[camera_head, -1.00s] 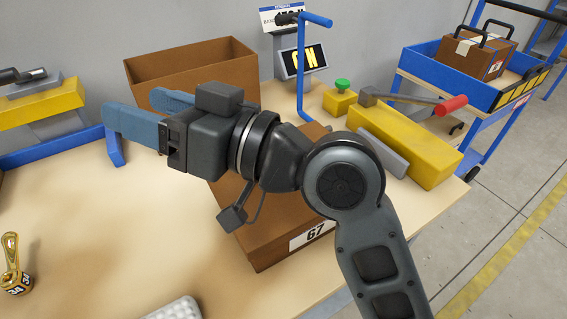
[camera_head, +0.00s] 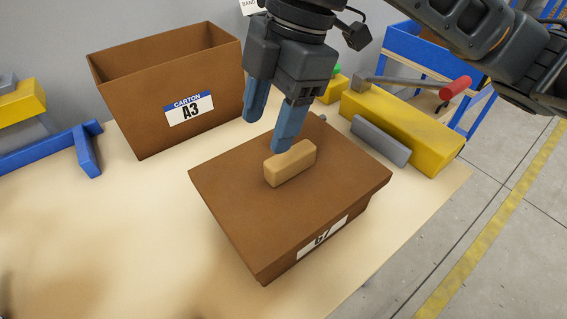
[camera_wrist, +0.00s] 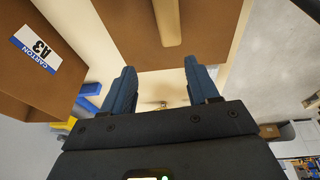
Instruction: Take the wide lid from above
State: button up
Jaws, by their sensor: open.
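The wide lid (camera_head: 235,190) is a flat brown panel on top of a brown box with a white "67" label (camera_head: 322,237). A light wooden block handle (camera_head: 290,163) stands in the middle of the lid. In the wrist view the lid (camera_wrist: 122,25) and its handle (camera_wrist: 167,22) show at the top. My gripper (camera_head: 272,130) points down, open and empty, with its blue fingers above and behind the handle. In the wrist view both fingertips (camera_wrist: 160,70) are apart, and the handle lies beyond them, not between them.
An open brown carton marked A3 (camera_head: 165,85) stands at the back left. A yellow block (camera_head: 410,140), a grey bar (camera_head: 380,141) and a red-handled tool (camera_head: 455,88) lie to the right. Blue frame parts (camera_head: 88,155) are at the left. The table (camera_head: 140,230) is clear at front left.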

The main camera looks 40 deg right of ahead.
aim_at(291, 153)
jog(key=d, duration=0.1)
jog(key=d+h, duration=0.1)
jog(key=d, duration=0.1)
jog(key=shift+s+d+f+g+h, duration=0.15)
jog(key=shift+s+d+g+h, duration=0.15)
jog(key=shift+s+d+g, duration=0.1)
jog(key=shift+d+f, duration=0.2)
jog(key=shift+d, duration=0.1)
notch_tip(291, 153, down, 2)
jog(key=shift+a+f, duration=0.15)
jog(key=shift+f, duration=0.05)
jog(key=shift+s+a+f, duration=0.1)
jog(key=shift+a+f, duration=0.15)
jog(key=shift+f, duration=0.55)
jog(key=shift+s+a+f, duration=0.1)
jog(key=shift+a+f, duration=0.15)
jog(key=shift+f, duration=0.6)
jog(key=shift+a+f, duration=0.25)
jog(key=shift+f, duration=0.55)
jog(key=shift+f, duration=0.1)
jog(key=shift+c, duration=0.3)
jog(key=c, duration=1)
jog(key=shift+c, duration=0.2)
